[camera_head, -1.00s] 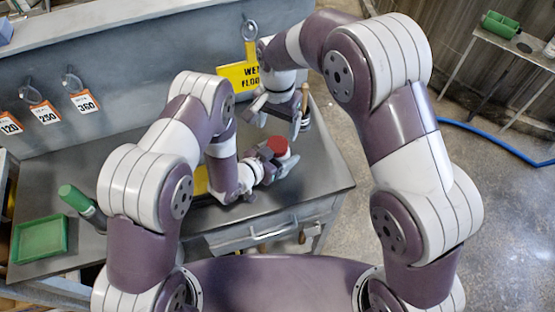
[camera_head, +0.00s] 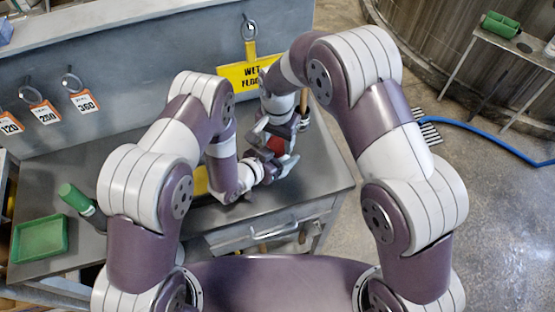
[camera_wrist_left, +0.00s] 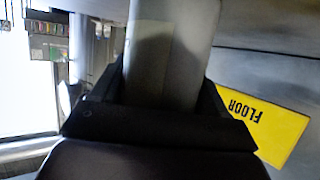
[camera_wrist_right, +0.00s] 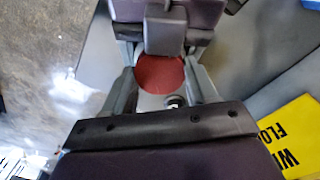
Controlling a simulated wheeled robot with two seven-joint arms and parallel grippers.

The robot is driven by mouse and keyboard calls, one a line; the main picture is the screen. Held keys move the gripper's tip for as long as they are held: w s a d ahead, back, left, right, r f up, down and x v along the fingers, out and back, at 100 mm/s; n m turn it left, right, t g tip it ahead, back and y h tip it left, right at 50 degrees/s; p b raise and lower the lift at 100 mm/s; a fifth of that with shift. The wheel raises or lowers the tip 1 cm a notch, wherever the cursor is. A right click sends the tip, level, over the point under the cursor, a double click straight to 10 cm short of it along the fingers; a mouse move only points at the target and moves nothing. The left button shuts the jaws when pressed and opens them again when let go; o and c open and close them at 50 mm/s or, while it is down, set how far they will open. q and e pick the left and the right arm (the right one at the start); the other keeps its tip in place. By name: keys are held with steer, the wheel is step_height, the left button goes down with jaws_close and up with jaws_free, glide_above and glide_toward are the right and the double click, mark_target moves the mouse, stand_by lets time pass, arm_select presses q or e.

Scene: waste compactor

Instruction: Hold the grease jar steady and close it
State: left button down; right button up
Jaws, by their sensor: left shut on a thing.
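The grease jar shows as a pale grey cylinder (camera_wrist_left: 165,50) between the fingers of my left gripper in the left wrist view. My left gripper (camera_head: 270,168) is shut on the jar, above the bench. The round red lid (camera_wrist_right: 160,76) is on top of the jar; I cannot tell whether it is fully seated. It shows only in part in the head view (camera_head: 275,146). My right gripper (camera_wrist_right: 163,88) is open, its fingers on either side of the lid with small gaps. In the head view the right gripper hides much of the jar.
The grey bench (camera_head: 150,225) lies under both grippers. A yellow wet floor sign (camera_head: 235,75) hangs at the back panel. A brush or tool with a wooden handle (camera_head: 303,105) stands near the right hand. A green tray (camera_head: 40,238) and a green-capped bottle (camera_head: 75,198) are at left.

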steer(key=o, duration=1.2)
steer(key=shift+o, duration=0.2)
step_height(320, 180, up, 12)
arm_select(q)
jaws_free()
steer(key=b+v, duration=0.2)
steer(key=v, duration=1)
steer(key=shift+s+a, duration=0.25)
steer(key=shift+s, duration=0.05)
arm_select(e)
step_height(320, 180, down, 2)
steer(key=shift+f, duration=0.1)
